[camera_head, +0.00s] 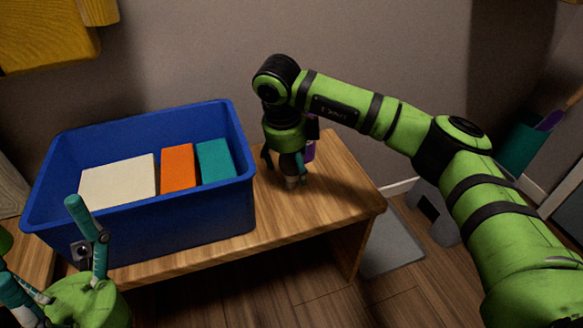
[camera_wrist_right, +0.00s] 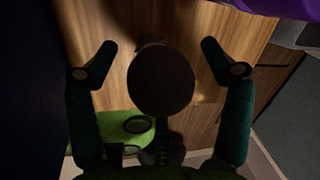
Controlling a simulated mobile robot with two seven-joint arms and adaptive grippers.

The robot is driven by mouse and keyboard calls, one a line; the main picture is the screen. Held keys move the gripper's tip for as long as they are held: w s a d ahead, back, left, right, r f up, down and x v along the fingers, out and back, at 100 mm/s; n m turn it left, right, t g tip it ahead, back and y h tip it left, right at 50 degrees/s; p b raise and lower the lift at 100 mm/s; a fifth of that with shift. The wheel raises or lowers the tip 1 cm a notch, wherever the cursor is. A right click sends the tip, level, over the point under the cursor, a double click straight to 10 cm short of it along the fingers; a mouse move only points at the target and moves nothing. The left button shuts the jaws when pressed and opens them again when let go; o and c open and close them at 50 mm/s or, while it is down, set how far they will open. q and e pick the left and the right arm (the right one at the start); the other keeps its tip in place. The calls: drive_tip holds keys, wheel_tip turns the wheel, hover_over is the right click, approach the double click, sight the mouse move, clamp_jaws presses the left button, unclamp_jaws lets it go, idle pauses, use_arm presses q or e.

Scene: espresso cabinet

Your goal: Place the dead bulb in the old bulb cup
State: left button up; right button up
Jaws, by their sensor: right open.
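My right gripper (camera_head: 287,174) points down over the wooden bench, right of the blue crate. Its two fingers are apart. In the right wrist view the fingertips of the right gripper (camera_wrist_right: 158,50) stand on either side of a dark rounded object (camera_wrist_right: 160,85), with gaps visible on both sides. It looks like the dead bulb, but shadow hides its detail. In the head view a small pale tip (camera_head: 291,183) shows below the gripper, close to the bench top. A purple object (camera_head: 310,150) is partly hidden behind the gripper; I cannot tell whether it is the old bulb cup. My left gripper (camera_head: 45,245) is at the lower left with its fingers spread.
The blue crate (camera_head: 150,222) stands on the bench (camera_head: 340,190) and holds a white block (camera_head: 118,182), an orange block (camera_head: 178,167) and a teal block (camera_head: 215,160). Bare bench top lies right of my right gripper. A grey mat (camera_head: 395,240) lies on the floor.

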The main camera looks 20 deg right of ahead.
drive_tip(key=shift+c, duration=0.4)
drive_tip(key=c, duration=1.2)
